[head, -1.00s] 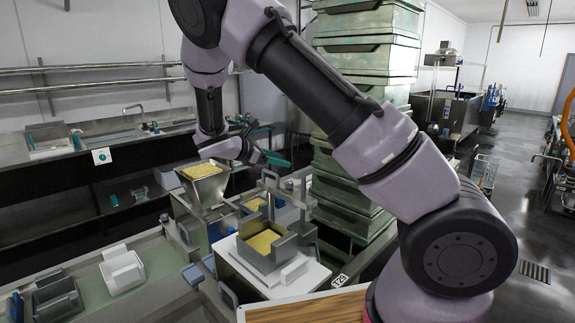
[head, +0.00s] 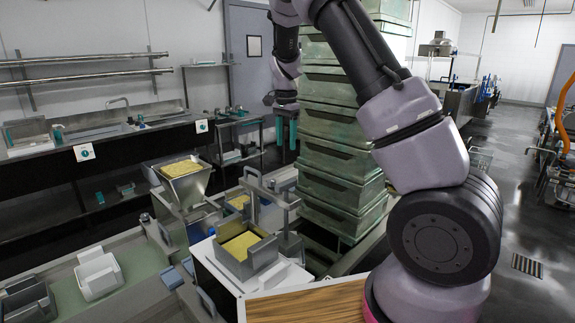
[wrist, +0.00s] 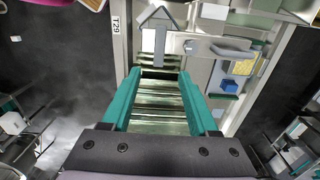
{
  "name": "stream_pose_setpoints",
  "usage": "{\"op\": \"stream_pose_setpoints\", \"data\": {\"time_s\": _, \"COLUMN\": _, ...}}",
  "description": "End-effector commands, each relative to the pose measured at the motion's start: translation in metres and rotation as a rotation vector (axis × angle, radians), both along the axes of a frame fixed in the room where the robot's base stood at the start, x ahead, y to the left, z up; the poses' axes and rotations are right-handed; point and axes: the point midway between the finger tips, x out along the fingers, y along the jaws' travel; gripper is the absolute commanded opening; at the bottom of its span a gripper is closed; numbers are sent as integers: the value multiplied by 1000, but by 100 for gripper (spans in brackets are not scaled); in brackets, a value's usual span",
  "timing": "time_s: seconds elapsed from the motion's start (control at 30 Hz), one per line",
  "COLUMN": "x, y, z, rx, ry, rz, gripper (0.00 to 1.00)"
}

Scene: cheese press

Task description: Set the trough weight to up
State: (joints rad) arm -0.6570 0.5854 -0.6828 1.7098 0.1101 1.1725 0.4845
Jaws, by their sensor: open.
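The press trough (head: 262,258), a grey metal box with yellow curd in it, sits on a white block in the head view. A grey metal frame with upright posts and a crossbar (head: 270,193) stands just behind it; I cannot tell for sure which part is the trough weight. My gripper (head: 285,125) is up beside the green crate stack, above and behind the press, apart from it. In the wrist view its two teal fingers (wrist: 160,76) are spread and empty, with green crate slats below. Grey bars and a handle (wrist: 222,50) show beyond the fingertips.
A tall stack of green crates (head: 335,150) stands right of the press, close to my arm. A hopper (head: 190,185) with curd is left of the press. White and grey moulds (head: 98,275) lie on the left bench. Open floor (head: 525,200) lies to the right.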

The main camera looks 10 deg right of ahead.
Motion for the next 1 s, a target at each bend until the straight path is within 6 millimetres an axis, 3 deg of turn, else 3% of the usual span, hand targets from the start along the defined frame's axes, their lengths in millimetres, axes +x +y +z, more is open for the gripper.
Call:
{"op": "stream_pose_setpoints", "data": {"time_s": 0.2, "x": -1, "y": -1, "z": -45, "rx": -4, "ry": 4, "rz": 3, "gripper": 60}}
{"op": "stream_pose_setpoints", "data": {"time_s": 0.4, "x": -1, "y": 0, "z": -75, "rx": -4, "ry": 4, "rz": 4, "gripper": 60}}
{"op": "stream_pose_setpoints", "data": {"time_s": 0.6, "x": -1, "y": 0, "z": -87, "rx": -2, "ry": 2, "rz": 5, "gripper": 60}}
{"op": "stream_pose_setpoints", "data": {"time_s": 0.87, "x": -1, "y": 0, "z": -88, "rx": -2, "ry": 2, "rz": 5, "gripper": 60}}
{"op": "stream_pose_setpoints", "data": {"time_s": 1.0, "x": -1, "y": 0, "z": -88, "rx": -2, "ry": 2, "rz": 5, "gripper": 6}}
